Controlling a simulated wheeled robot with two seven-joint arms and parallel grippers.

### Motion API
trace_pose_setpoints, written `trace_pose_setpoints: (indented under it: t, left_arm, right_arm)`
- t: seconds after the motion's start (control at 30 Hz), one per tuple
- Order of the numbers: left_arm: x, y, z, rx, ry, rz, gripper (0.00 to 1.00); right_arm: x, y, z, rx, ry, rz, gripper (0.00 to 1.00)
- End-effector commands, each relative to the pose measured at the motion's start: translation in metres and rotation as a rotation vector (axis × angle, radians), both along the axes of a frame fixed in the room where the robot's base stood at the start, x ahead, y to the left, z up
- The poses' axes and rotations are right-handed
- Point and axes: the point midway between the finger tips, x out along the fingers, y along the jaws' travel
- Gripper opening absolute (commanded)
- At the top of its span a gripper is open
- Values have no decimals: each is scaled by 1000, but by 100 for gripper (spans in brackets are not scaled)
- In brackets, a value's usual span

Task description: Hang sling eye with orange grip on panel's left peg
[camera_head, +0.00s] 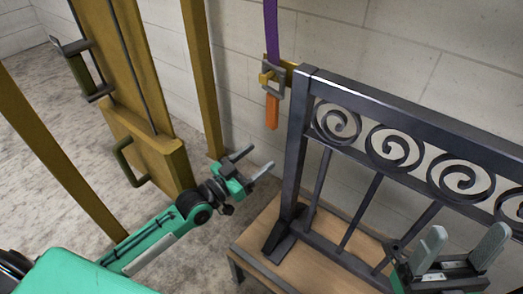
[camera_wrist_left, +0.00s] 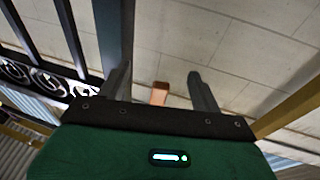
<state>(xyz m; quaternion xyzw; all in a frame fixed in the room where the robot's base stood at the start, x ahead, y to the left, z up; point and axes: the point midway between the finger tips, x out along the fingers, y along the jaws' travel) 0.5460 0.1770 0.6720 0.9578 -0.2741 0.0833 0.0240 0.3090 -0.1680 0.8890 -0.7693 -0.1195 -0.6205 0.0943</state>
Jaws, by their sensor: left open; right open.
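A purple sling strap (camera_head: 271,30) hangs from above, ending in a grey metal eye (camera_head: 273,78) with an orange grip (camera_head: 272,112) below it. A yellow peg (camera_head: 289,72) stands out at the top left of the dark scroll gate panel (camera_head: 297,140). The eye overlaps this peg, with yellow showing on both sides; I cannot tell for certain whether it is around it. My left gripper (camera_head: 251,165) is open and empty, below and left of the grip. In the left wrist view the orange grip (camera_wrist_left: 160,93) shows beyond its open fingers. My right gripper (camera_head: 461,250) is open and empty, in front of the panel.
The panel stands on a wooden-topped table (camera_head: 258,243). A tall ochre frame (camera_head: 150,140) with handles stands at the left, with a yellow post (camera_head: 201,75) beside it. A pale block wall (camera_head: 235,50) is behind. Open floor lies between the post and the table.

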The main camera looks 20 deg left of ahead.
Motion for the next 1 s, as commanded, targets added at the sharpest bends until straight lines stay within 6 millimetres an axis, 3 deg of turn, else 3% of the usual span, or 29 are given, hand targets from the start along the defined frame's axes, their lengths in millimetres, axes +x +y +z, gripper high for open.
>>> trace_pose_setpoints:
  t: [0.43, 1.0]
  left_arm:
    - [-40, 14, 1, 0, 0, 0, 65]
    - [-42, 15, 1, 0, -1, -1, 65]
  right_arm:
    - [0, 0, 15, 0, 0, 0, 65]
    - [0, 0, 15, 0, 0, 0, 65]
